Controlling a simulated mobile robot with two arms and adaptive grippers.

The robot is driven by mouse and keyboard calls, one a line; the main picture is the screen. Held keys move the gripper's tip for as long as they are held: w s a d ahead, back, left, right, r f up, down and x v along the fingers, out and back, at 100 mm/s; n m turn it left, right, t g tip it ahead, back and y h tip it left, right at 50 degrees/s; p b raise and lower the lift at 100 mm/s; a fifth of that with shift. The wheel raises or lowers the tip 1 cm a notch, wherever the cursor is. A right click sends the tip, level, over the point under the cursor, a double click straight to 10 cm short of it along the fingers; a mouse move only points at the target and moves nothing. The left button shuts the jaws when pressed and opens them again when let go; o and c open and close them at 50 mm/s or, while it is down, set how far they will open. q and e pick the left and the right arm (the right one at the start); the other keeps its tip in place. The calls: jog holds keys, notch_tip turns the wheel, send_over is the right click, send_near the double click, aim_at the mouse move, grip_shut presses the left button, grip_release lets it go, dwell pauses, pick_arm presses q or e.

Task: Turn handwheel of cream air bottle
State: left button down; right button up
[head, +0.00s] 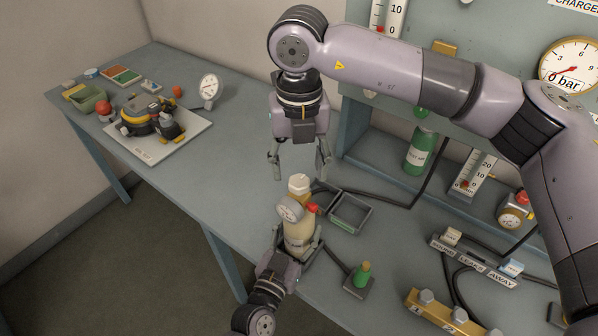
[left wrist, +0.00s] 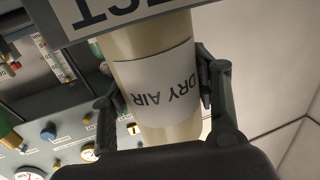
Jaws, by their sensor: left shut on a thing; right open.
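The cream air bottle (head: 298,233) stands upright near the front edge of the table in the head view. It carries a small round gauge (head: 290,210), a red part (head: 312,208) and a pale handwheel (head: 299,183) on top. My left gripper (head: 298,246) is shut on the bottle's body from the front. In the left wrist view the bottle (left wrist: 158,115) lies between both fingers, with a "DRY AIR" label. My right gripper (head: 299,168) is open and points down just above the handwheel, its fingers apart on either side.
A small open tray (head: 350,214) sits right of the bottle, beside a green-topped post (head: 361,274). A green bottle (head: 420,150) stands at the panel. A yellow-black device (head: 152,117) on a white board and a gauge (head: 209,88) are at left. Table between is clear.

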aim_at(299, 180)
notch_tip(299, 180, up, 9)
dwell(0.3)
jog(key=shift+r, duration=0.1)
pick_arm(q)
jog(key=c, duration=0.5)
grip_release()
jog(key=shift+s, duration=0.1)
jog(key=v, duration=1.2)
